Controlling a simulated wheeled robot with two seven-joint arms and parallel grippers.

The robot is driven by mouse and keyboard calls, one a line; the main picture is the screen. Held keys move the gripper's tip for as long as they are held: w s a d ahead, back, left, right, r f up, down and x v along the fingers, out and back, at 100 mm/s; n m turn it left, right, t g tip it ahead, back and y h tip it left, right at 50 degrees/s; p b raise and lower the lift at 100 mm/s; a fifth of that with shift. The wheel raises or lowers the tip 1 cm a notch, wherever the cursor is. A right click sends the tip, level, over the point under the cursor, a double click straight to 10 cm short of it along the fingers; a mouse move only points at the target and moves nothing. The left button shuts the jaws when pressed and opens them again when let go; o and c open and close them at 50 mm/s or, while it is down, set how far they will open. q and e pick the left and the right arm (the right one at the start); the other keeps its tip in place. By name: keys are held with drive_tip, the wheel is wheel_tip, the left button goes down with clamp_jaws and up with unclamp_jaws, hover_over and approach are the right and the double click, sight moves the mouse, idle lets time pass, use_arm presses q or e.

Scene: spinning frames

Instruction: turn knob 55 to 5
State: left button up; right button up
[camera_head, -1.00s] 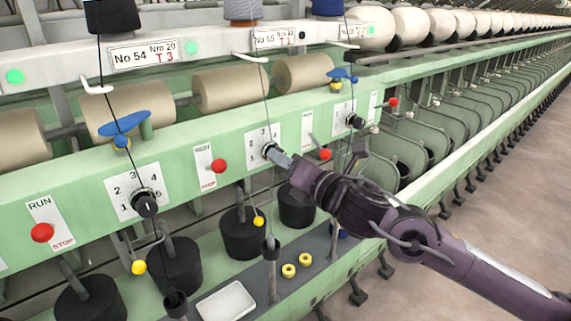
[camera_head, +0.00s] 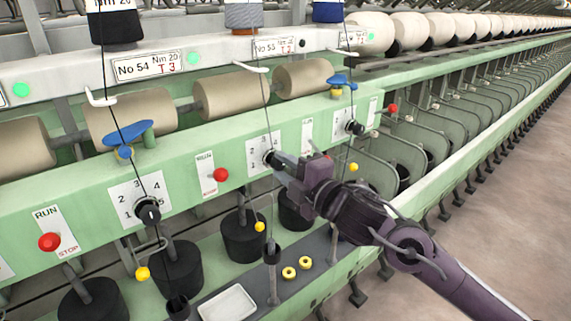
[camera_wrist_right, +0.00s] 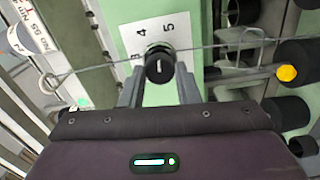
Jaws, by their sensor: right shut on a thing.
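Knob 55 is a black round knob (camera_head: 269,157) on a white number plate (camera_head: 262,152), below the "No 55" label (camera_head: 276,46). My right gripper (camera_head: 277,161) is at this knob, coming from the lower right, and hides part of it and of the plate. In the right wrist view the knob (camera_wrist_right: 160,67) sits between the two fingers of the gripper (camera_wrist_right: 160,82), which are shut on it. A short white mark shows on its face. The digits 4 and 5 are readable above it, and a 3 is partly covered. My left gripper is not in view.
Knob 54 (camera_head: 147,210) is on the left, with red run/stop buttons (camera_head: 221,175) between the knobs. A thread (camera_head: 265,110) runs down in front of knob 55. Another knob (camera_head: 355,128) lies to the right. A white tray (camera_head: 227,303) lies on the shelf below.

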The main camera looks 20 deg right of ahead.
drive_tip(key=m+p, duration=0.2)
drive_tip(key=m, duration=0.2)
drive_tip(key=shift+r+m, duration=0.1)
drive_tip(key=shift+m, duration=0.3)
idle(0.4)
drive_tip(key=o, duration=1)
drive_tip(key=shift+s+d+f, duration=0.2)
drive_tip(key=shift+s+d, duration=0.05)
drive_tip(key=shift+s, duration=0.2)
drive_tip(key=shift+b+v, duration=1.15)
drive_tip(key=shift+v, duration=2.25)
